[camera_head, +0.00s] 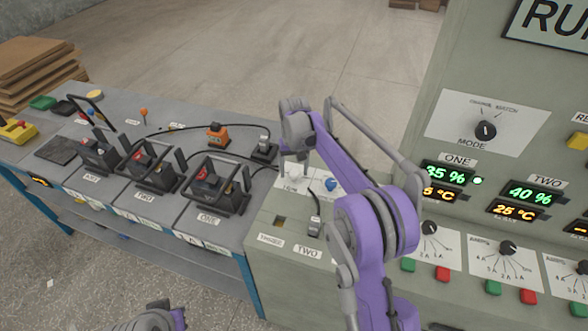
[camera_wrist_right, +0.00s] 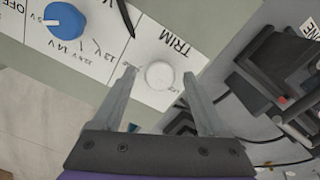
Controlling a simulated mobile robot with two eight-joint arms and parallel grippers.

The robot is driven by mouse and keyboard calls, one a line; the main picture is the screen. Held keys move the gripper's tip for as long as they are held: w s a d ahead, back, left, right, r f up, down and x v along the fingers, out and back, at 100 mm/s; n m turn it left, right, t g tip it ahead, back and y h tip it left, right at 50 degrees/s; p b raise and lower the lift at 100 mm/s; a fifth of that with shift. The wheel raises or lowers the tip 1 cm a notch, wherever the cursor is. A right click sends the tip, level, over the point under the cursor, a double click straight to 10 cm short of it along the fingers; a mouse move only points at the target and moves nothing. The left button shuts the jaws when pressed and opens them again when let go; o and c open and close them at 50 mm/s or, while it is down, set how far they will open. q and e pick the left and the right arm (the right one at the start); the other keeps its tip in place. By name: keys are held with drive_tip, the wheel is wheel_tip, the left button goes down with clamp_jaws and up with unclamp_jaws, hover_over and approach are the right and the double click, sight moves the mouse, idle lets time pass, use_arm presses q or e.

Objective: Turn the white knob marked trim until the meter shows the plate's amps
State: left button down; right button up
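The white trim knob (camera_wrist_right: 159,75) sits on a white label plate with the word TRIM beside it. It also shows in the head view (camera_head: 293,173), partly covered by my gripper. My right gripper (camera_head: 293,163) is over the knob from above. In the right wrist view its two fingers (camera_wrist_right: 156,72) are apart, one on each side of the knob, with a gap to it on both sides. The trim scale is too small to read. I cannot make out the meter or the plate with the amps. Of my left arm, only a part shows at the bottom edge.
A blue knob (camera_head: 331,184) with voltage marks stands close to the trim knob. Black battery frames (camera_head: 216,186) and cables fill the bench to the left. The tall panel with a mode dial (camera_head: 486,131) and green displays (camera_head: 446,174) rises at the right.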

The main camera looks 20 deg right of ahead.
sight(295, 174)
wheel_tip(295, 174, up, 11)
drive_tip(key=shift+p, duration=0.4)
idle(0.5)
drive_tip(key=s+r+t, duration=0.3)
drive_tip(key=s, duration=1.3)
drive_tip(key=s+f+t, duration=0.1)
drive_tip(key=s+f, duration=0.4)
drive_tip(key=s, duration=0.4)
drive_tip(key=s+f+n+t, duration=0.1)
drive_tip(key=s+f, duration=0.4)
drive_tip(key=s, duration=0.4)
drive_tip(key=shift+s+d+t, duration=0.15)
drive_tip(key=shift+s+t, duration=0.15)
drive_tip(key=shift+s, duration=0.1)
